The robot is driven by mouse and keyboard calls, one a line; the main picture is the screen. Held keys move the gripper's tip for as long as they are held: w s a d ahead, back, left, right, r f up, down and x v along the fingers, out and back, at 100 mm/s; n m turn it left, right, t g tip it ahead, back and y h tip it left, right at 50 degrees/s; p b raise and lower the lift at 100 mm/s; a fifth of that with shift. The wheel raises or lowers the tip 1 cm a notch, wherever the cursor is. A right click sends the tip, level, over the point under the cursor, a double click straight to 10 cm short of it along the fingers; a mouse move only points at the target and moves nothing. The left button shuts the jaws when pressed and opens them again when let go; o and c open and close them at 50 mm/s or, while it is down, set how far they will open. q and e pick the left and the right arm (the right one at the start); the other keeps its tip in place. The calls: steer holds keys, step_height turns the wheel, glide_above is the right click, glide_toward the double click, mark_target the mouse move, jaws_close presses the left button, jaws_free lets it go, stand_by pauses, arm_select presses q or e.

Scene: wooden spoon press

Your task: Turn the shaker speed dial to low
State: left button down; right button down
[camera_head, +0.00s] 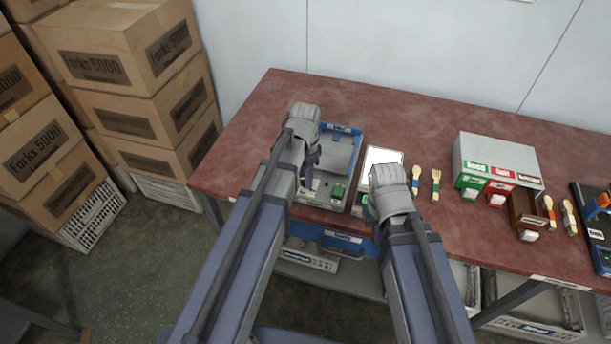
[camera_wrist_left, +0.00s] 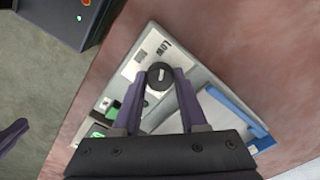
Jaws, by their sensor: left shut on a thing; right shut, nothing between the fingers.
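The shaker (camera_head: 342,153) is a grey tray-like machine with a blue back edge, on the red table under my left arm. Its speed dial (camera_wrist_left: 160,74) is a round black knob with a short white mark, on a white panel with printed lettering beside the knob, seen in the left wrist view. In the head view the dial is hidden by my left gripper (camera_head: 308,172). In the left wrist view my left gripper (camera_wrist_left: 160,88) has its purple fingers shut on the dial. My right gripper (camera_head: 370,212) is shut and empty, low over the table right of the shaker.
A white-topped box (camera_head: 381,157) stands just right of the shaker, partly behind my right gripper. Wooden forks (camera_head: 435,186) lie beside it. A grey dispenser (camera_head: 497,155) with green and red labels stands further right. Cartons (camera_head: 125,50) are stacked left of the table.

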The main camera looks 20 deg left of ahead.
arm_select(q)
steer(key=shift+s, duration=0.1)
steer(key=shift+c, duration=2.2)
jaws_free()
steer(key=shift+r, duration=0.1)
step_height(320, 180, up, 8)
steer(key=p, duration=0.8)
steer(key=shift+f, duration=0.2)
steer(key=shift+d, duration=0.1)
